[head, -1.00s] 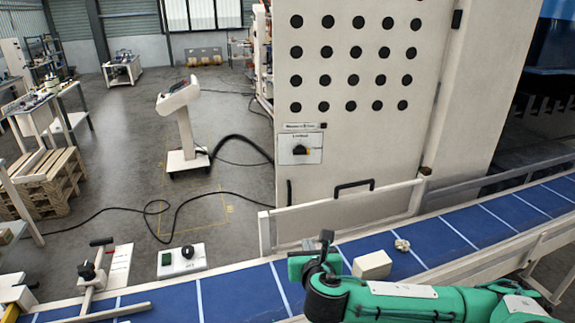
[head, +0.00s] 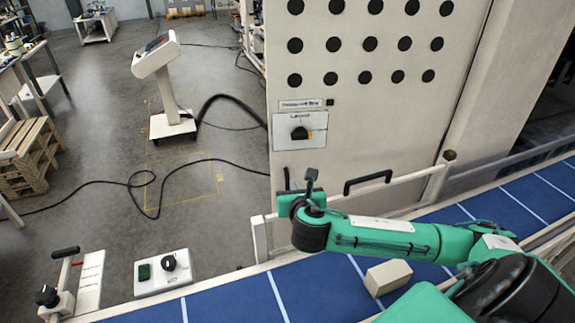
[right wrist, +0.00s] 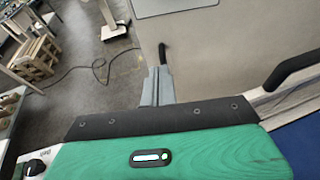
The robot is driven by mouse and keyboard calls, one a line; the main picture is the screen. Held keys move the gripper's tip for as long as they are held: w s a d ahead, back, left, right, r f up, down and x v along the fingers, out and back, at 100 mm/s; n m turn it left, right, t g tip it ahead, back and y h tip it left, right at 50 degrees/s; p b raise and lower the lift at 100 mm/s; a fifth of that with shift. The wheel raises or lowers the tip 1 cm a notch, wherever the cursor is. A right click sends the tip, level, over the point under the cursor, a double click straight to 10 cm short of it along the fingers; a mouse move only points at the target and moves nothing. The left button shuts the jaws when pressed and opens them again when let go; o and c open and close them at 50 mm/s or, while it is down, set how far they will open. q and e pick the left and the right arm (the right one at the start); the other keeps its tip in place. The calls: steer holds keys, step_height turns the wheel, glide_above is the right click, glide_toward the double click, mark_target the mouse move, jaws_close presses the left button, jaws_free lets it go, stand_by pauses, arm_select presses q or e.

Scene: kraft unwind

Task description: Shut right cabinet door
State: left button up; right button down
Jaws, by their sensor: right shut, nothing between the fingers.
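A large pale cabinet panel (head: 365,130) with rows of round black holes faces me in the head view. It carries a small upright black handle (head: 287,178) near its lower left edge and a larger black bar handle (head: 368,181) further right. I cannot tell how far the door stands open. My right gripper (head: 292,205) is in front of the panel's lower left part; its fingertips are hidden there. In the right wrist view its grey fingers (right wrist: 157,83) are shut and empty, pointing toward the small handle (right wrist: 163,53). I cannot tell if they touch the panel. My left gripper is out of view.
A blue conveyor (head: 325,285) with a low pale rail (head: 405,202) runs in front of the cabinet. A beige block (head: 388,277) lies on the belt beneath my right arm. A pedestal console (head: 165,90) and cables stand on the open floor at left.

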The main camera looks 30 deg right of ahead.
glide_toward(286, 162)
steer(key=x, duration=0.6)
steer(key=shift+w+d+f, duration=0.1)
steer(key=shift+w, duration=0.1)
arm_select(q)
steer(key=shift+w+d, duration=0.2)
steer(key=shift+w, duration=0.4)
